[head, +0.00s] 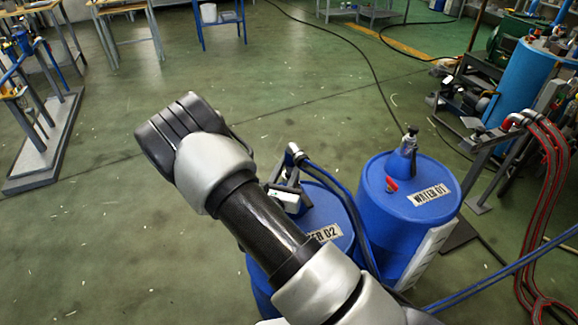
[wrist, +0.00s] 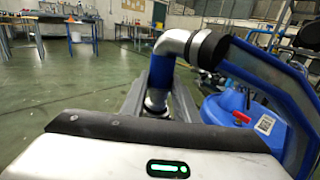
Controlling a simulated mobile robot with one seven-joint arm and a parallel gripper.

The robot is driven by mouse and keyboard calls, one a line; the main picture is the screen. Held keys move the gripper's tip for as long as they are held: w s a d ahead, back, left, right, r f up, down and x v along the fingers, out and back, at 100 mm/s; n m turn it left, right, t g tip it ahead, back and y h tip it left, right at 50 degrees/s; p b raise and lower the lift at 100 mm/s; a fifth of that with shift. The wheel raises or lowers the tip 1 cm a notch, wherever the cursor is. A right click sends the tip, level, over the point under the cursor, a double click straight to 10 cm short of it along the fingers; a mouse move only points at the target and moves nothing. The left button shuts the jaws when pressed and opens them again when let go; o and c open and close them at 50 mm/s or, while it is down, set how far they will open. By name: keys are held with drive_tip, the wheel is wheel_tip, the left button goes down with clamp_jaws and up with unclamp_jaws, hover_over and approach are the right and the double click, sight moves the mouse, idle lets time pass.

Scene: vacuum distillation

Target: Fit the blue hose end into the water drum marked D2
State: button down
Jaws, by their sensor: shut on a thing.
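The blue hose end (wrist: 161,72), with a silver elbow on top, stands roughly upright between the two grey fingers of my gripper (wrist: 157,92) in the wrist view. My gripper is shut on it. In the head view the elbow (head: 294,153) rises just beyond my gripper (head: 287,188), with the blue hose running down to the right. The blue drum (head: 322,207) whose partly covered label ends in "02" lies below my gripper. My arm hides much of its top, and its opening is not visible. I cannot tell whether the hose end touches the drum.
A second blue drum (head: 385,213), labelled "WATER 01", stands close on the right with a fitting and red handle on top. Red hoses (head: 548,190) and a blue machine tank (head: 527,85) are farther right. The floor to the left (head: 90,245) is clear.

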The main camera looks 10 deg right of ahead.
sight(289, 175)
drive_tip(key=shift+f+b, duration=1.2)
drive_tip(key=shift+f, duration=0.55)
drive_tip(key=c, duration=1.5)
unclamp_jaws()
drive_tip(key=shift+r, duration=0.1)
drive_tip(key=shift+o, duration=1)
drive_tip(key=p+v, duration=0.2)
drive_tip(key=v, duration=1.5)
drive_tip(key=shift+s, duration=0.2)
drive_tip(key=shift+a, duration=0.1)
